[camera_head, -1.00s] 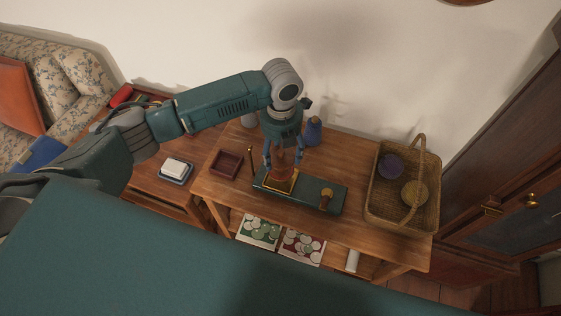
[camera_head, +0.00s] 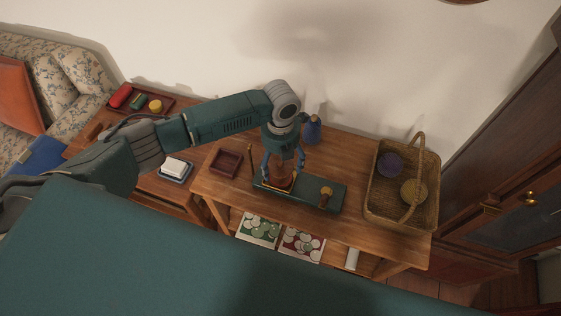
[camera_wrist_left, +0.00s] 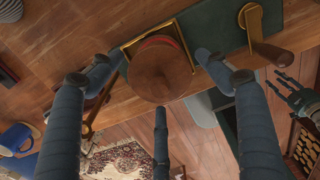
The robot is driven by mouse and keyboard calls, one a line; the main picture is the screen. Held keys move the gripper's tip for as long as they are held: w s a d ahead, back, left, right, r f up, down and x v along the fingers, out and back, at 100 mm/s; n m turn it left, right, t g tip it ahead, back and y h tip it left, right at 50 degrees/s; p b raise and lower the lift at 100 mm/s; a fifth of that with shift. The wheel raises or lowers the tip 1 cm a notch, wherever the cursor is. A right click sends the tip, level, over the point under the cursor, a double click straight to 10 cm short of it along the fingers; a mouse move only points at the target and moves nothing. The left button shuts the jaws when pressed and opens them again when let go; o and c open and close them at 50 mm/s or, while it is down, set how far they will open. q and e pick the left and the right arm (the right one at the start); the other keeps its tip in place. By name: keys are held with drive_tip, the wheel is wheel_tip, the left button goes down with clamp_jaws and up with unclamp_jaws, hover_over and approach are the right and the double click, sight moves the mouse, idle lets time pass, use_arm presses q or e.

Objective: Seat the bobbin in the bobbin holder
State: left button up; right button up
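The bobbin is a brown, round-topped piece (camera_wrist_left: 158,72) with a red band, seen from above in the left wrist view. It is between the fingers of my left gripper (camera_head: 283,165), which look closed on its sides; the contact is small to see. The bobbin holder is a yellow square frame (camera_wrist_left: 186,30) on a green base (camera_head: 305,196). The bobbin is low over or within this frame and hides its middle; I cannot tell whether it touches the bottom. My right gripper (camera_wrist_left: 294,100) shows at the right edge of the left wrist view, fingers spread and empty.
On the green base stands a yellow knob with a brown handle (camera_head: 326,192). A slim upright stick (camera_head: 251,160) stands close to the base's left.

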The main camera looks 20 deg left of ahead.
use_arm(q)
drive_tip(key=shift+r, duration=0.2)
wheel_tip(320, 180, up, 12)
drive_tip(key=b, duration=0.1)
idle(0.4)
drive_tip(key=shift+d, duration=0.1)
idle(0.3)
